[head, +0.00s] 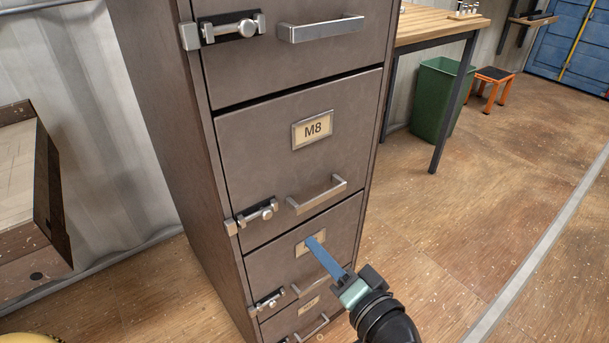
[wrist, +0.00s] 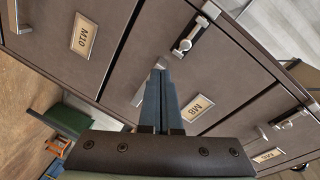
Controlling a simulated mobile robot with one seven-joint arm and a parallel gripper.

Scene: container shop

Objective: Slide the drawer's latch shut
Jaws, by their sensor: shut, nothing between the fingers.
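The grey metal drawer cabinet (head: 165,110) fills the middle of the head view. Each drawer has a sliding bolt latch at its lower left and a handle. The top visible latch (head: 235,27) has a round knob and a keeper block at its left; it also shows in the wrist view (wrist: 190,40). The M8 drawer's latch (head: 257,214) sits lower, beside its keeper. A third latch (head: 268,300) is below. Bolt engagement is too small to tell. My gripper (head: 312,240) is shut and empty, its blue fingers pointing toward the cabinet front, apart from the latches as far as I can tell.
The drawers look closed or nearly so. Handles (head: 320,28) stick out from the fronts. A wooden table (head: 430,25), green bin (head: 436,98) and orange stool (head: 493,85) stand behind at right. The floor (head: 460,200) right of the cabinet is clear.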

